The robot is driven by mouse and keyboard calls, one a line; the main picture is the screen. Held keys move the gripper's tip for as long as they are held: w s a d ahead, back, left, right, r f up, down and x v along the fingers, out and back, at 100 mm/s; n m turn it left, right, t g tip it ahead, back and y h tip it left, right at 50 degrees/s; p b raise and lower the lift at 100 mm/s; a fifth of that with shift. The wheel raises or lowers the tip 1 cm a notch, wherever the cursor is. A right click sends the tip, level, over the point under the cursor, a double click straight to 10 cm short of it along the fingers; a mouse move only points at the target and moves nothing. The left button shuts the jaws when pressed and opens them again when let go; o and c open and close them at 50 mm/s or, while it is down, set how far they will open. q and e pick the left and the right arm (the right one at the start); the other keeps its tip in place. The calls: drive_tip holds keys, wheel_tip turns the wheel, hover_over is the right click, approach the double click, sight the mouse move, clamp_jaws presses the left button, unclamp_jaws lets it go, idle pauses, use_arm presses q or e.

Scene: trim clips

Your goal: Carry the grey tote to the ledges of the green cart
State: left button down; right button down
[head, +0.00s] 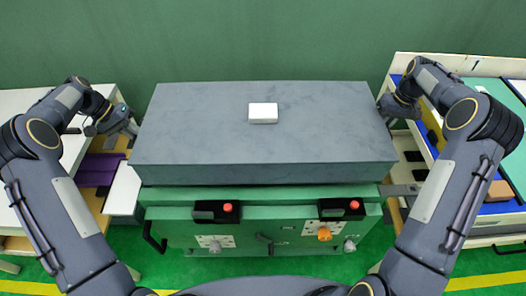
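The grey tote (200,130) is a wide, dark grey box with a flat top, in the middle of the head view. It lies level over the green cart (270,240), whose front shows below it; the ledges are hidden under it. I cannot tell whether it rests on the cart or hangs just above it. My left gripper (130,127) is at the tote's left side, and my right gripper (386,108) is at its right side. Both are close against the tote's ends, but their fingertips are too small and hidden to show their grip.
A small white block (263,113) lies on top of the tote. The cart's front has dark handles with red buttons (228,207). A white-topped table with purple pieces (98,170) stands left. A bench with blue and yellow parts (497,208) stands right. A green wall closes the back.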

use_arm(q)
drive_tip(key=shift+a+f, duration=0.1)
use_arm(e)
drive_tip(key=shift+d+f, duration=0.1)
drive_tip(key=shift+d, duration=0.05)
